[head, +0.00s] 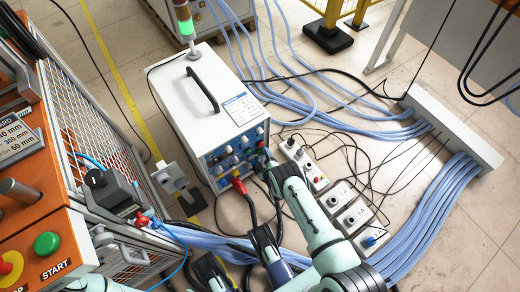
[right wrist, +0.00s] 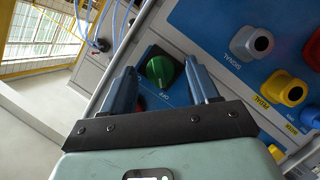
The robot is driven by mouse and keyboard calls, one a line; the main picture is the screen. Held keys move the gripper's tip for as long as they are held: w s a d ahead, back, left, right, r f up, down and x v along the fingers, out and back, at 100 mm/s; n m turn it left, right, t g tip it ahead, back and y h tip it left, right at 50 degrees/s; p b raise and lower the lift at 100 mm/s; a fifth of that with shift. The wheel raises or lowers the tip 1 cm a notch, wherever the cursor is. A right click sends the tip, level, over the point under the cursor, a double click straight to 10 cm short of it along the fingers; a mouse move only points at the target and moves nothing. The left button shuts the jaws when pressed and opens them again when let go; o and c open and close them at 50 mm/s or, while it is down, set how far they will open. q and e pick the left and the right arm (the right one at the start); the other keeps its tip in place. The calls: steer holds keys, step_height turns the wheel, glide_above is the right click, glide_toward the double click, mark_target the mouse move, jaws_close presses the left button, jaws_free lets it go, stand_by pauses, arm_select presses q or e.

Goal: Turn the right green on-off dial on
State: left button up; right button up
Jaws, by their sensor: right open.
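The green dial (right wrist: 160,68) sits on a dark square base on the blue panel of the white heater box. In the right wrist view it lies between the two fingers of my right gripper (right wrist: 158,72). Those fingers are apart, and I cannot tell if they touch the dial. In the head view my right gripper (head: 263,160) is at the right part of the box's front panel (head: 228,152); it and the arm hide the dial there. Two dark shapes at the bottom edge may be part of my left gripper, but this is unclear.
Grey, yellow and blue sockets (right wrist: 287,92) sit beside the dial. A red plug (head: 239,187) with a black cable is in the panel. Grey boxes (head: 340,197) and blue hoses (head: 435,220) lie to the right. An orange start console (head: 45,215) stands at the left.

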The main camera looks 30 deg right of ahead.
steer(key=shift+w, duration=0.2)
steer(key=c, duration=1)
